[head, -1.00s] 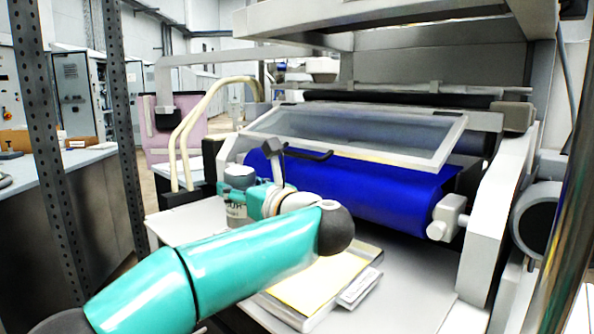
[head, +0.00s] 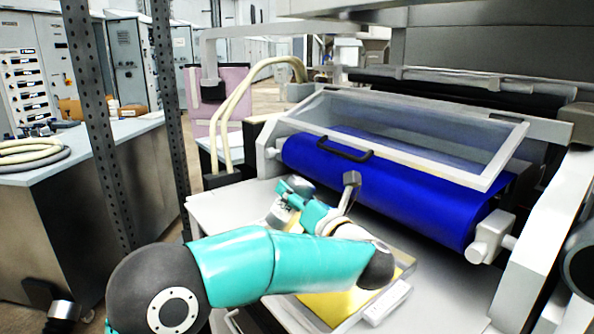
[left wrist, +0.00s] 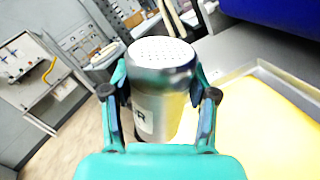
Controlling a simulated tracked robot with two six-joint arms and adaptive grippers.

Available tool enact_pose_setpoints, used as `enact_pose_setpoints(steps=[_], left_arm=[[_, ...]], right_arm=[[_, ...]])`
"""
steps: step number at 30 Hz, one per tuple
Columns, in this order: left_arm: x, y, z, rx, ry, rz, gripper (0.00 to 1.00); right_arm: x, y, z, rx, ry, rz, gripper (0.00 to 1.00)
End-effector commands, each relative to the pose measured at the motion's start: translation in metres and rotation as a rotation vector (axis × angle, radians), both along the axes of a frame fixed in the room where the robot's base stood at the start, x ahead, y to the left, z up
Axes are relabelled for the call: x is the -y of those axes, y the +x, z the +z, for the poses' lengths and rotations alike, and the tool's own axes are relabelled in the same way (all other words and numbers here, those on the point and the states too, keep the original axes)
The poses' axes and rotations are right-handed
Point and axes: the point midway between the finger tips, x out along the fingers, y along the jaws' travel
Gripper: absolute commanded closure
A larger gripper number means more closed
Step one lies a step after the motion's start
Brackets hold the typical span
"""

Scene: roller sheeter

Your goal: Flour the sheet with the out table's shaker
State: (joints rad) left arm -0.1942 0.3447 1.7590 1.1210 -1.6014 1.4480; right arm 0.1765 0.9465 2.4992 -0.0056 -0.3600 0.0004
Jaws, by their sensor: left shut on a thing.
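A metal shaker (head: 279,211) with a perforated lid is in my left gripper (head: 293,198). The left wrist view shows the shaker (left wrist: 160,98) between the two teal fingers, with dark letters on a pale label. In the head view it looks tilted, at the far left edge of the yellow sheet (head: 335,303). The sheet lies in a shallow pale tray (head: 398,256) on the out table (head: 232,204). My left forearm hides much of the sheet and tray. I cannot tell whether flour is falling. My right gripper is not in view.
A blue roller (head: 400,195) lies behind the tray, under a clear framed guard (head: 410,130) with a black handle (head: 345,150). A perforated upright post (head: 172,120) stands left of the table.

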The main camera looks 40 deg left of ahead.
Motion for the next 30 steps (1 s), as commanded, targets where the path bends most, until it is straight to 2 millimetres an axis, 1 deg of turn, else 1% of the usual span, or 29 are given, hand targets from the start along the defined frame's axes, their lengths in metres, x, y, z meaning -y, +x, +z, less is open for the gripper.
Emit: enact_pose_setpoints(steps=[1, 13, 14, 15, 16, 24, 27, 30], left_arm=[[0.000, 0.001, 0.005, -0.040, 0.020, 0.001, 0.84], [0.001, 0.002, -0.011, -0.299, 0.162, 0.000, 0.84], [0.002, 0.003, -0.015, -0.323, 0.175, -0.001, 0.84], [0.003, 0.005, -0.028, -0.389, 0.211, -0.003, 0.84], [0.004, 0.006, -0.031, -0.435, 0.237, -0.002, 0.84], [0.010, 0.017, -0.053, -0.819, 0.447, -0.001, 0.84], [0.011, 0.020, -0.058, -0.917, 0.500, -0.002, 0.84], [0.012, 0.022, -0.062, -0.980, 0.534, -0.001, 0.84]], right_arm=[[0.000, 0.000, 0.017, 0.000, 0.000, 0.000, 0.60], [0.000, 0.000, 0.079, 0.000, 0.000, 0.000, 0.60], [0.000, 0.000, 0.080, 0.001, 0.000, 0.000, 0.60], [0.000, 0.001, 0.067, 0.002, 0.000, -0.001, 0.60], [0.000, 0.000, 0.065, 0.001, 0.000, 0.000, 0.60], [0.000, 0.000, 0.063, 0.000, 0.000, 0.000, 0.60], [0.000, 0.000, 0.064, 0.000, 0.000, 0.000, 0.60], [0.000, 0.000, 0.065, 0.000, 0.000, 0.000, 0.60]])
